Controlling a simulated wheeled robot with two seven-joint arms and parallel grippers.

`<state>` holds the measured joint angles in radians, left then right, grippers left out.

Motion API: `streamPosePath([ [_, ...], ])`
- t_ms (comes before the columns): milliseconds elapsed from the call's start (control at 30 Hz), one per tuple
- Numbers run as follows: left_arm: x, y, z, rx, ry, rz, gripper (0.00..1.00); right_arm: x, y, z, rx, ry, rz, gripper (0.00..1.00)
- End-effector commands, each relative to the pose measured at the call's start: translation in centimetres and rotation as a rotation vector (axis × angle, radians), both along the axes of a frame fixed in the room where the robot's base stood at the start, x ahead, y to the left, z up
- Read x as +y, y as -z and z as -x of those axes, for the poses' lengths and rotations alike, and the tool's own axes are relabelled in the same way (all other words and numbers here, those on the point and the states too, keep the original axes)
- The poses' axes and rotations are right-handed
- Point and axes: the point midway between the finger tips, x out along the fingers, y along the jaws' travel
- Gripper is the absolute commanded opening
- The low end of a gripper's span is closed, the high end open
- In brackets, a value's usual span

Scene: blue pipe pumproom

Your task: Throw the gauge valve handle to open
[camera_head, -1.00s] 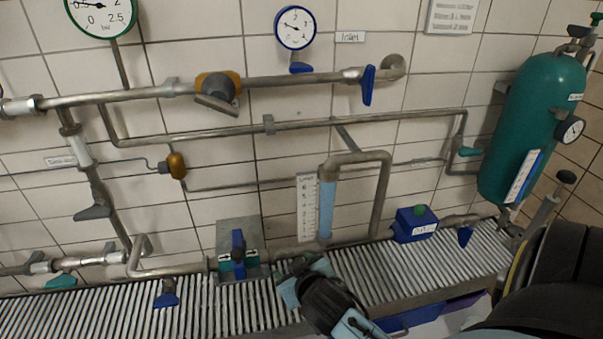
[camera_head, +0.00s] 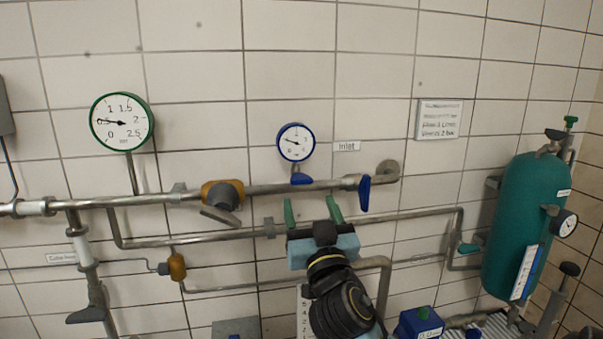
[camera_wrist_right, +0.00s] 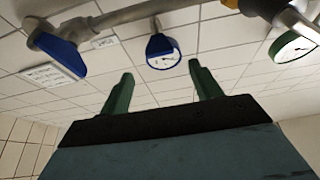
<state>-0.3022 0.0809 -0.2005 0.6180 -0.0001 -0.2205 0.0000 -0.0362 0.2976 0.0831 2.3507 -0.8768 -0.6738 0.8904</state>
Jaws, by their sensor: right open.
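The gauge valve handle (camera_head: 302,179) is a small blue lever below the blue-rimmed gauge (camera_head: 296,142), on the upper pipe. My right gripper (camera_head: 312,207) has its green fingers apart and pointing up, below the handle and slightly right of it in the head view. Nothing is between the fingers. In the right wrist view the blue handle (camera_wrist_right: 158,43) and the gauge face (camera_wrist_right: 164,61) appear ahead, beyond the open fingers (camera_wrist_right: 160,80); the handle shows apart from them. My left gripper is not in view.
A longer blue lever (camera_head: 364,194) hangs from the upper pipe to the right, near the Inlet label (camera_head: 346,146). A yellow-bodied valve (camera_head: 222,194) sits to the left. A lower pipe (camera_head: 410,214) runs across near my gripper. A green tank (camera_head: 527,225) stands at right.

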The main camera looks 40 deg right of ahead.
Motion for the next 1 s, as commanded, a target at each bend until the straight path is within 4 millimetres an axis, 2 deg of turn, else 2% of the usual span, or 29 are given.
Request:
streamPosePath([
  [33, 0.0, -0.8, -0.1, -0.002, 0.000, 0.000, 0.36, -0.6, -1.0, -1.0, 0.000, 0.002, 0.005, 0.64],
  [200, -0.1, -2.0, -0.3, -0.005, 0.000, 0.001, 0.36, -2.1, -2.2, -3.8, 0.002, 0.001, 0.004, 0.64],
  [400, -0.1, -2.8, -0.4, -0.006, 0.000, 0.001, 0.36, -3.3, -3.0, -6.1, 0.002, 0.000, 0.000, 0.64],
  [600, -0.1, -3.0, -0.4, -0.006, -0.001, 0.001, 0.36, -3.8, -3.2, -6.9, 0.003, 0.000, -0.001, 0.64],
  [833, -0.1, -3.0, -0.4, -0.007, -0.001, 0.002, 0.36, -3.8, -3.2, -6.9, 0.003, 0.000, -0.001, 0.64],
  [1000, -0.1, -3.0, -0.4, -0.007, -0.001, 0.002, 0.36, -3.8, -3.2, -6.9, 0.003, 0.000, -0.001, 0.43],
])
